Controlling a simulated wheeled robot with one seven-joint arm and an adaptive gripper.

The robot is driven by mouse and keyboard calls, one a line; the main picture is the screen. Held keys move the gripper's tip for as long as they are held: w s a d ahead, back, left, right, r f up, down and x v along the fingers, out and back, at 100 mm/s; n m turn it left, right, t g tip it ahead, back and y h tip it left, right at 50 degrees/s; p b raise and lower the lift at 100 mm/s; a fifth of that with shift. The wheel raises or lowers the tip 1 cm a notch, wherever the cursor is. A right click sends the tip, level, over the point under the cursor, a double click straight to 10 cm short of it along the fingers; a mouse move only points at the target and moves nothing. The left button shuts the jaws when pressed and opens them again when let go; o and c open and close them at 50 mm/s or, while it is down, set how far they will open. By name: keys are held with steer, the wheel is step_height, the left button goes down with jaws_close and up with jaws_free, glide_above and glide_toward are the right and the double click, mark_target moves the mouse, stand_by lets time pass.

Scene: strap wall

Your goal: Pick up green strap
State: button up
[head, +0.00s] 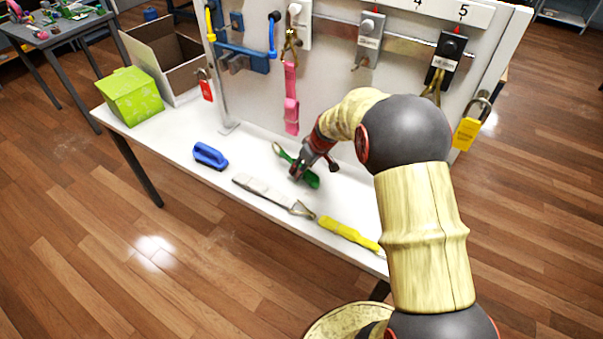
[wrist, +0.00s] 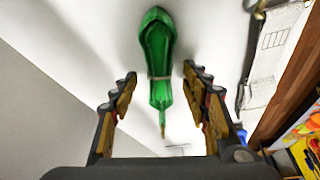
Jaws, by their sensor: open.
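The green strap (head: 312,180) lies on the white table below the wall panel, partly hidden by my gripper (head: 304,172) in the head view. In the wrist view the green strap (wrist: 158,50) runs lengthwise, its wide end far and its narrow tip pointing toward me. My gripper (wrist: 157,82) is open, with one finger on each side of the strap's narrow part. Neither finger visibly touches it. Nothing is held.
A white strap (head: 262,190) and yellow strap (head: 350,237) lie nearer the table's front edge. A pink strap (head: 291,105) hangs on the panel behind. A green box (head: 132,97) and open carton (head: 165,55) stand far left.

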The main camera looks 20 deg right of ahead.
steer(key=shift+c, duration=1.4)
jaws_close()
